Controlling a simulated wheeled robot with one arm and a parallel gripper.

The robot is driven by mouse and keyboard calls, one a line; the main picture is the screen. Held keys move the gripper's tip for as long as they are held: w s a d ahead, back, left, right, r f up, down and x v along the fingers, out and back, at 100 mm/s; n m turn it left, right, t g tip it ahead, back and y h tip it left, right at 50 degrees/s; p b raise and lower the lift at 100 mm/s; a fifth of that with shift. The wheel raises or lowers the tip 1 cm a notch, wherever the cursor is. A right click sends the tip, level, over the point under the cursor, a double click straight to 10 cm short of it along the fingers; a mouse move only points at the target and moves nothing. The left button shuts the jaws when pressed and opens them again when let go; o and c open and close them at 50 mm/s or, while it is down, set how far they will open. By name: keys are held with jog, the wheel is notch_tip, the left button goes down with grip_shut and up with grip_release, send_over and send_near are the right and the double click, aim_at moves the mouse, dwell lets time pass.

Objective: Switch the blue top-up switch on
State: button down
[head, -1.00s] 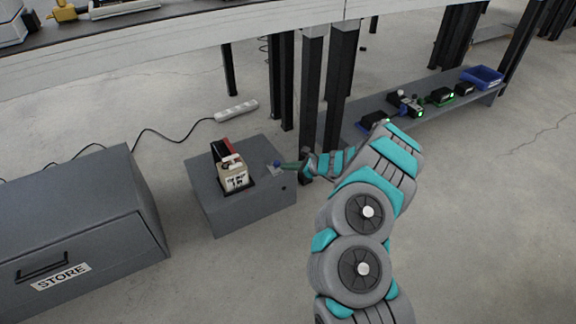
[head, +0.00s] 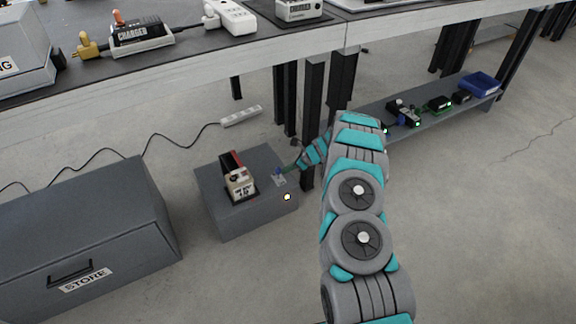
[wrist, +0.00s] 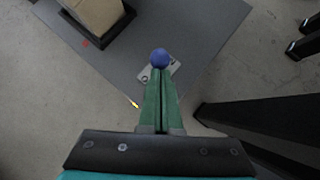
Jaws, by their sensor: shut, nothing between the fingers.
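The blue top-up switch is a lever with a round blue knob (head: 278,171) on a small light plate, on top of a grey box (head: 250,219). In the wrist view the blue knob (wrist: 159,57) stands just ahead of my fingertips, touching or nearly so. My gripper (wrist: 160,72) has its green fingers shut together with nothing between them. In the head view my gripper (head: 286,169) reaches the switch from the right.
A cream and red battery pack (head: 239,183) stands in a dark holder on the box. A table leg (head: 312,110) rises close behind my gripper. A grey STORE chest (head: 85,235) is at left, a low shelf (head: 430,118) at right. A workbench (head: 200,62) spans above.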

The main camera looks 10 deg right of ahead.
jog(key=shift+w+a+r, duration=0.1)
jog(key=shift+r, duration=0.05)
jog(key=shift+r+p, duration=0.4)
jog(key=shift+r, duration=0.3)
dwell(0.3)
jog(key=w+v, duration=0.1)
jog(key=v, duration=1.2)
jog(key=shift+w+d+r, duration=0.15)
jog(key=shift+w+d, duration=0.25)
